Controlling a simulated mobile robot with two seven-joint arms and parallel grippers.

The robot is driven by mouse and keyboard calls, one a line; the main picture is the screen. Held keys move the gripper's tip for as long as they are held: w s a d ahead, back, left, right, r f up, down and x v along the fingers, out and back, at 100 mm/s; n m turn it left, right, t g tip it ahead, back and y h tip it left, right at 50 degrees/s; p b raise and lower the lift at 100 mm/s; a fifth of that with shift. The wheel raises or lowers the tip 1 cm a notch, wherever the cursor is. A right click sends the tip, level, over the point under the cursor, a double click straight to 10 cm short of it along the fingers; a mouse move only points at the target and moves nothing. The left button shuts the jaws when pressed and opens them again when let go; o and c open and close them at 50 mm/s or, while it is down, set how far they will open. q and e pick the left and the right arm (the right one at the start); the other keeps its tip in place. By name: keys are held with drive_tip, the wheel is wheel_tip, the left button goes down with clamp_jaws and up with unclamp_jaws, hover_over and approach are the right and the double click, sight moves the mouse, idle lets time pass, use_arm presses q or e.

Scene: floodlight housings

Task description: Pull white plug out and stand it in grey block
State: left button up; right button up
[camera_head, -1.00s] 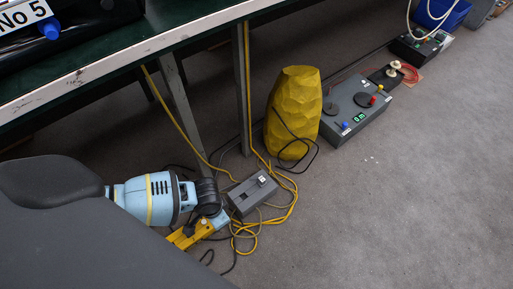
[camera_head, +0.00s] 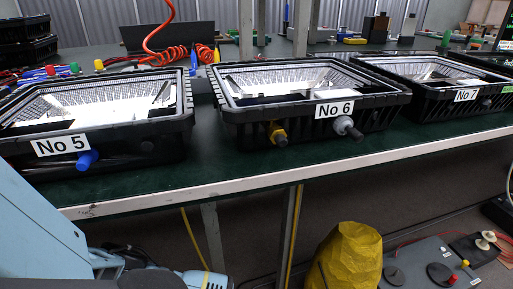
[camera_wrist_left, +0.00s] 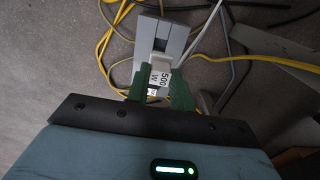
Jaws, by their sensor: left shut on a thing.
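In the left wrist view, my left gripper (camera_wrist_left: 159,84) has its green fingers shut on a white plug (camera_wrist_left: 161,70) marked "500 W". The plug is at the near end of the grey block (camera_wrist_left: 146,32), whose top has a dark recess. I cannot tell whether the plug is seated in the block or just above it. The block lies on the grey floor. In the head view the block, the held plug and the gripper fingers are out of sight. My right gripper is not in view.
Yellow cables (camera_wrist_left: 125,15) lie around the block. In the head view, floodlight housings No 5 (camera_head: 120,145), No 6 (camera_head: 235,128) and No 7 (camera_head: 430,105) stand on a green bench (camera_head: 215,172). A yellow bag-like object (camera_head: 345,262) and a grey control box (camera_head: 425,268) stand below.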

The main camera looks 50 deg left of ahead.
use_arm(q)
drive_tip(key=shift+f+b, duration=0.75)
drive_tip(key=shift+f, duration=0.15)
wheel_tip(320, 180, down, 3)
drive_tip(key=b, duration=0.2)
drive_tip(key=shift+r+b, duration=0.2)
drive_tip(key=shift+b, duration=0.2)
drive_tip(key=shift+f+b, duration=0.35)
drive_tip(key=shift+f, duration=0.45)
drive_tip(key=shift+p, duration=0.35)
drive_tip(key=shift+p, duration=0.3)
